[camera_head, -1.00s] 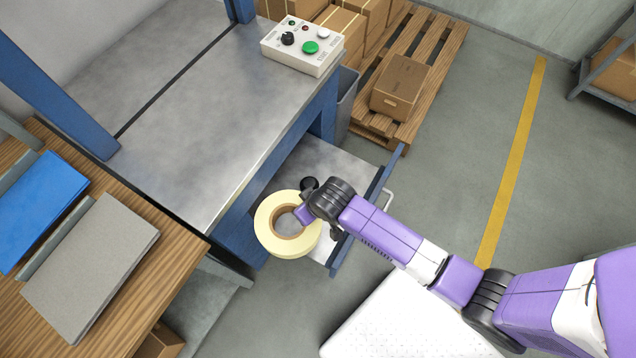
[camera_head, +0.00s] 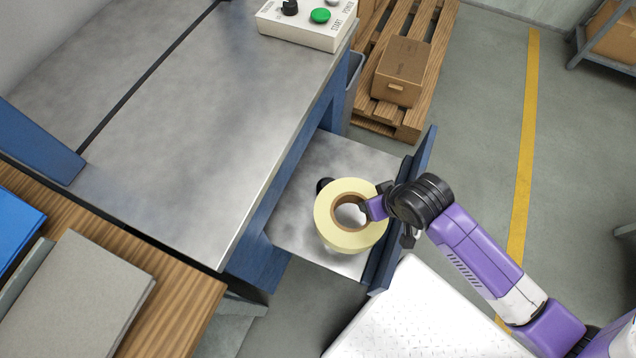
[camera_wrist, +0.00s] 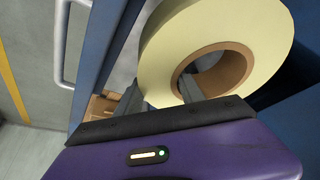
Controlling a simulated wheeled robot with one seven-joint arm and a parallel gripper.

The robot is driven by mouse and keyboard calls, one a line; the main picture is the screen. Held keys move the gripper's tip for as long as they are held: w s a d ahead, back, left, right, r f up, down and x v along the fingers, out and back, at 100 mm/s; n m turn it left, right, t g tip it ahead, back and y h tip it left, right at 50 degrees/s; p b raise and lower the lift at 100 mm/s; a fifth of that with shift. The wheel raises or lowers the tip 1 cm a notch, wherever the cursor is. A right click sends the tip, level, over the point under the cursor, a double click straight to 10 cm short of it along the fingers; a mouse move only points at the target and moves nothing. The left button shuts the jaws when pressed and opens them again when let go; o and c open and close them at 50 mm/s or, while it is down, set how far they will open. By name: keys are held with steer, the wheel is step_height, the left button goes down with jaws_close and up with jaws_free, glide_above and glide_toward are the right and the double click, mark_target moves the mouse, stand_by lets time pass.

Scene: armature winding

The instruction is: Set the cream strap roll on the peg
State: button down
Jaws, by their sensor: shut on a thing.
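The cream strap roll (camera_head: 334,234) has a brown cardboard core and is tilted toward the head camera. My gripper (camera_head: 372,203) is shut on the ring's right side, with one finger inside the core and the other outside. The wrist view shows the roll (camera_wrist: 262,35) between the fingers of my gripper (camera_wrist: 160,92). The roll hangs over the pulled-out metal drawer (camera_head: 350,157); its height above it is hard to tell. A dark round knob (camera_head: 323,184), which looks like the peg's top, shows just behind the roll's upper left edge; the rest is hidden.
The steel worktable (camera_head: 200,130) stands left of the drawer, with a control box (camera_head: 305,25) on it. The drawer's blue front (camera_head: 424,160) rises beside my gripper. A pallet with a carton (camera_head: 402,72) stands behind. A white patterned surface (camera_head: 415,320) lies in front.

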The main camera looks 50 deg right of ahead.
steer(key=shift+f, duration=0.1)
steer(key=shift+w+d+f+b, duration=0.55)
steer(key=shift+w+d+f, duration=0.6)
steer(key=shift+w, duration=0.95)
steer(key=shift+w+d+f+b, duration=0.5)
steer(key=shift+w+d+f, duration=0.3)
steer(key=shift+w+f, duration=1.05)
steer(key=shift+w+d+f+b, duration=0.55)
steer(key=shift+w+d+f, duration=0.4)
steer(key=shift+w, duration=1.45)
steer(key=shift+f, duration=0.6)
steer(key=c, duration=0.7)
jaws_free()
steer(key=shift+s+f, duration=0.1)
steer(key=shift+a, duration=0.1)
